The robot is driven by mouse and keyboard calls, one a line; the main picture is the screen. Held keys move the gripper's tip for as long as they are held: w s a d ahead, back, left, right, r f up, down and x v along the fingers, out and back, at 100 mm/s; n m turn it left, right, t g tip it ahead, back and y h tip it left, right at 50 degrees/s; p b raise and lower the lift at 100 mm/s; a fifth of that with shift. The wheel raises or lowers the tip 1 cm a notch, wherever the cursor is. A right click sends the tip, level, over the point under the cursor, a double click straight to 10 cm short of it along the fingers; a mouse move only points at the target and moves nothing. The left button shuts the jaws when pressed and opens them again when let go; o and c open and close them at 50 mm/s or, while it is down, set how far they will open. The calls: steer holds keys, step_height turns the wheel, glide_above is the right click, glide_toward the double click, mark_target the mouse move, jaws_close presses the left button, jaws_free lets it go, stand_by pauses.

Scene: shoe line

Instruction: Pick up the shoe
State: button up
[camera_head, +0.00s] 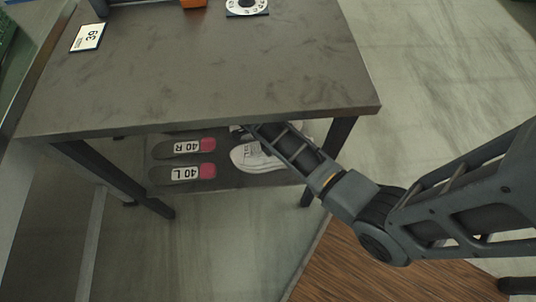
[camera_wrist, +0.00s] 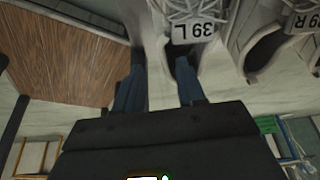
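In the wrist view, a white shoe (camera_wrist: 158,60) labelled 39 L has its open collar toward my gripper (camera_wrist: 160,70). My gripper's two blue fingers are apart. One finger is at the shoe's opening and the other is outside its wall, with part of the white wall between them. I cannot tell whether either finger touches it. In the head view, the white shoe (camera_head: 250,157) is on the shelf (camera_head: 230,181) under the table, and my arm reaches in there; the fingers are hidden.
A second white shoe (camera_wrist: 265,45), labelled 39 R, is right beside it in the wrist view. Insoles marked 40 R (camera_head: 168,148) and 40 L (camera_head: 162,177) lie left of the shoe. The dark tabletop (camera_head: 200,75) overhangs; a table leg (camera_head: 327,155) stands close to my arm.

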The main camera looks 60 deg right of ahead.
steer(key=shift+s+d+f, duration=0.1)
steer(key=shift+d+f, duration=0.15)
steer(key=shift+f, duration=0.35)
steer(key=b+x, duration=0.2)
steer(key=x, duration=0.4)
steer(key=shift+s+f, duration=0.2)
steer(key=shift+s, duration=0.05)
steer(key=shift+a, duration=0.1)
jaws_close()
stand_by(0.7)
